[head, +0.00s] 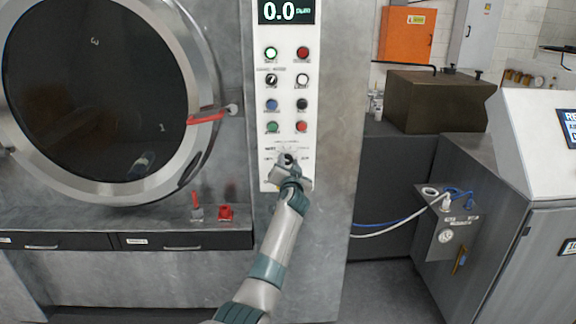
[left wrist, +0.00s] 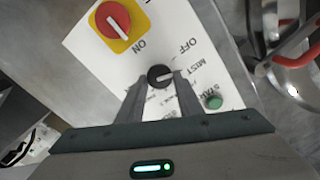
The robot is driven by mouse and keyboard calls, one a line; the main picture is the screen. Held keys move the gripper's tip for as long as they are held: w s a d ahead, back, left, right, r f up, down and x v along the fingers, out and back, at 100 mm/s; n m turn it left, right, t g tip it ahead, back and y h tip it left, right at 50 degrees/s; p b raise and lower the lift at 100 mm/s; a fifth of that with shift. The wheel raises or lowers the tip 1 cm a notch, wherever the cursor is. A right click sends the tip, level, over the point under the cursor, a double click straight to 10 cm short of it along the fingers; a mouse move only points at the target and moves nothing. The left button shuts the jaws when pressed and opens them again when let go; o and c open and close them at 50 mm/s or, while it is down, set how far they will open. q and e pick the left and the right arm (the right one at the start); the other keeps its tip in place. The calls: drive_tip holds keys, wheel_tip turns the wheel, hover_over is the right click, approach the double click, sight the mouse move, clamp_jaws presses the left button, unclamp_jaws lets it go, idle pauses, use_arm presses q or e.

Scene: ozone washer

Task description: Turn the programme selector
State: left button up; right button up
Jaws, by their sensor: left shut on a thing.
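The programme selector is a small round black knob with a pale pointer line (left wrist: 160,75) on the white control panel. In the left wrist view, printed words including "MIST" and "OFF" stand around it. My left gripper (left wrist: 162,84) has a finger on each side of the knob and is shut on it. In the head view, my left gripper (head: 287,160) is at the lower part of the white panel (head: 287,22) and mostly hides the selector. My right gripper is in neither view.
A red rotary switch on a yellow plate (left wrist: 113,20) is near the selector, and a green button (left wrist: 213,102) is on its other side. Several buttons are above my gripper. The round door (head: 95,95) with a red handle (head: 206,117) is at left.

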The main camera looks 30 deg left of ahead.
use_arm(q)
drive_tip(key=m, duration=0.2)
drive_tip(key=shift+m, duration=0.4)
drive_tip(key=m, duration=0.3)
drive_tip(key=shift+m, duration=0.4)
drive_tip(key=m+p, duration=0.1)
drive_tip(key=m, duration=0.2)
drive_tip(key=shift+d+f, duration=0.1)
drive_tip(key=m+p, duration=0.1)
drive_tip(key=m, duration=0.2)
drive_tip(key=m+p, duration=0.1)
drive_tip(key=m, duration=0.2)
drive_tip(key=shift+f+m+p, duration=0.1)
drive_tip(key=shift+m+p, duration=0.25)
drive_tip(key=shift+m, duration=0.05)
drive_tip(key=m+p, duration=0.1)
drive_tip(key=m, duration=0.2)
drive_tip(key=shift+m+p, duration=0.3)
drive_tip(key=shift+p, duration=0.1)
drive_tip(key=m+p, duration=0.1)
drive_tip(key=m, duration=0.2)
drive_tip(key=shift+f+m+p, duration=0.1)
drive_tip(key=shift+m+p, duration=0.2)
drive_tip(key=shift+p, duration=0.1)
drive_tip(key=shift+f+m+p, duration=0.15)
drive_tip(key=shift+m+p, duration=0.3)
drive_tip(key=shift+m, duration=0.65)
